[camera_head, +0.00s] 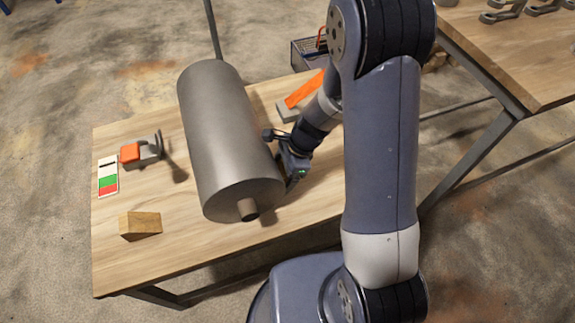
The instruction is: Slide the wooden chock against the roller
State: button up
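The wooden chock (140,225) is a small wedge-like block near the front left of the wooden table (115,262). The roller (222,130) is a large grey metal cylinder with a stub shaft at its near end. It lies lengthwise across the table. The chock is left of the roller's near end, with bare tabletop between them. My gripper (283,172) is low at the right side of the roller, on the opposite side from the chock. The arm and the roller partly hide its fingers, so I cannot tell whether it touches the roller or how far it is open.
An orange and grey clamp-like part (142,150) and a card with coloured bands (108,176) lie left of the roller. Another table (515,50) with metal parts stands right.

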jog(key=shift+f, duration=0.15)
jog(key=c, duration=1.2)
